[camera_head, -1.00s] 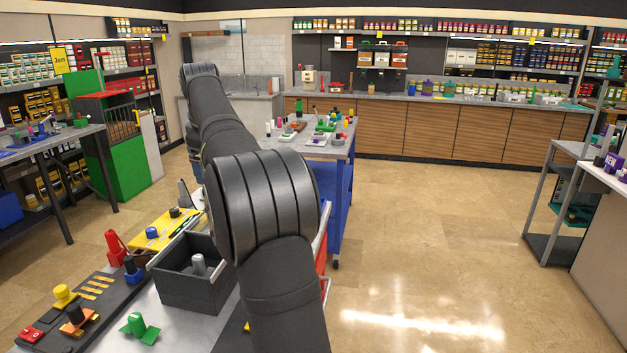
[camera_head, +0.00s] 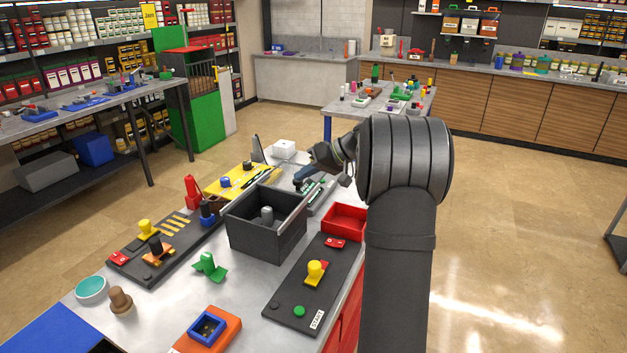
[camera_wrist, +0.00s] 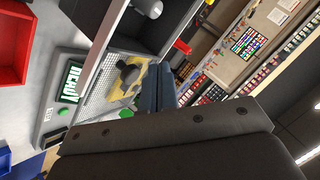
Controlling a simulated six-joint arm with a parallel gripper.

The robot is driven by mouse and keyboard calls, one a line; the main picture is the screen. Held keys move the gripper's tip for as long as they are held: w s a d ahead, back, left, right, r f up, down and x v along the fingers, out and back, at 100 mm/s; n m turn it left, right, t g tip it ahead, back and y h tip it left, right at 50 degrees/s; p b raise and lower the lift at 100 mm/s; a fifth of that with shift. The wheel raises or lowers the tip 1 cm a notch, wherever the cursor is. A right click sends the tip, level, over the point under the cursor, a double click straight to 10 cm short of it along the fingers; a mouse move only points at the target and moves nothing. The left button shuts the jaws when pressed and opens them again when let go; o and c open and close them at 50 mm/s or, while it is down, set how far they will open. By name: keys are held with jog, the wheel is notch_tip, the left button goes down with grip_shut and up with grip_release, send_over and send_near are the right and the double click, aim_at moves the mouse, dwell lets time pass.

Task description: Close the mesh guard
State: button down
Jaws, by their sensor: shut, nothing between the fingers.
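The mesh guard looks like a light grey, see-through mesh panel (camera_wrist: 97,90) in the wrist view, beside a grey unit with a lit READY screen (camera_wrist: 70,83). A yellow part shows behind or through the mesh. I cannot tell the guard's exact angle, and I cannot make it out in the head view. My gripper (camera_wrist: 157,70) is shut and empty, its fingers just right of the mesh in the wrist view; I cannot tell whether they touch. In the head view my gripper (camera_head: 299,183) is low over the bench's far end, by the screen unit (camera_head: 319,193).
A dark grey open box (camera_head: 266,238) with a grey peg stands close by. A red tray (camera_head: 345,221), a yellow board (camera_head: 238,183) and a white box (camera_head: 284,149) are near. Black control boards (camera_head: 292,303) lie on the bench. Open floor lies right.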

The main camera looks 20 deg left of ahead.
aim_at(285, 221)
jog(key=w+d+f+m+t+y, duration=0.4)
jog(key=w+d+m+t+y, duration=0.25)
jog(key=d+m, duration=0.45)
jog(key=shift+m+y, duration=0.25)
jog(key=shift+m, duration=0.35)
jog(key=x, duration=0.3)
jog(key=s+x, duration=0.1)
jog(key=x, duration=0.3)
jog(key=s+x, duration=0.1)
jog(key=x, duration=0.2)
jog(key=shift+s+a+f, duration=0.15)
jog(key=shift+a+f, duration=0.15)
jog(key=shift+a, duration=0.3)
jog(key=shift+s+a, duration=0.2)
jog(key=shift+s, duration=0.2)
jog(key=s, duration=1.6)
jog(key=shift+s+f, duration=0.1)
jog(key=shift+s, duration=0.3)
